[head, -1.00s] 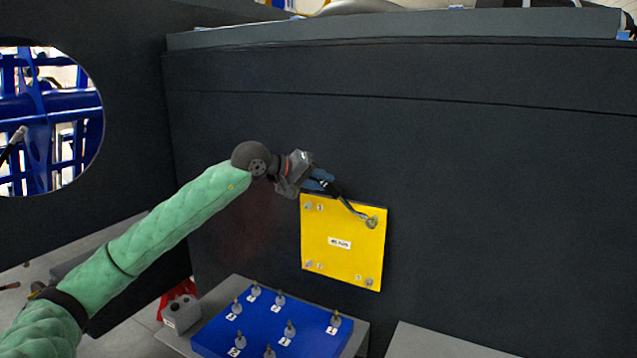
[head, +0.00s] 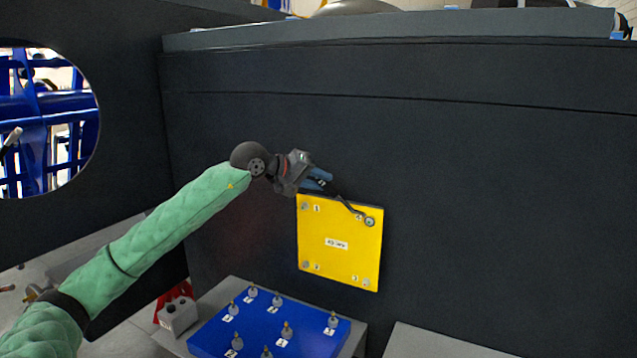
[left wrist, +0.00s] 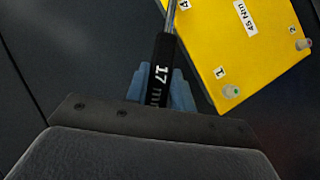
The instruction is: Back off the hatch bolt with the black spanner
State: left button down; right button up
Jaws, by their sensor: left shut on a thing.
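The yellow hatch plate (head: 339,270) is on the dark chassis wall, with numbered bolts at its corners. The hatch bolt at its upper right corner, by number 4, is at the spanner's head (head: 369,221). I cannot tell whether the head is fully seated on it. My left gripper (head: 322,180) is shut on the black spanner (head: 345,204), up and left of that bolt. In the left wrist view the blue fingers hold the black handle marked 17 mm (left wrist: 160,75). The spanner's head is outside that view. My right gripper is not in view.
A blue tray (head: 312,339) with several upright pegs or sockets stands below the plate on a grey surface. A red and grey box (head: 178,315) is to its left. A grey ledge (head: 435,342) is at lower right. The wall right of the plate is clear.

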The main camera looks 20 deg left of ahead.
pick_arm(q)
jog(key=shift+w+a+f+n+h+b, duration=0.1)
jog(key=shift+a+f+n+h+b, duration=0.35)
jog(key=shift+b, duration=0.75)
jog(key=shift+a+f+n+h+b, duration=0.15)
jog(key=shift+a+f+b, duration=0.25)
jog(key=shift+f+b, duration=0.6)
jog(key=shift+r, duration=0.25)
jog(key=shift+a+f+n+t+h+b, duration=0.3)
jog(key=shift+f+b, duration=0.45)
jog(key=shift+b, duration=0.85)
jog(key=shift+a+f+n+t+h+b, duration=0.3)
jog(key=shift+f+b, duration=0.45)
jog(key=shift+b, duration=0.8)
jog(key=shift+f, duration=0.1)
jog(key=shift+a+f+n+t+h+b, duration=0.2)
jog(key=shift+f+n+h+b, duration=0.2)
jog(key=shift+f+b, duration=0.7)
jog(key=shift+a+f+n+t+h+b, duration=0.1)
jog(key=shift+a+f+n+h+b, duration=0.2)
jog(key=shift+b, duration=1.4)
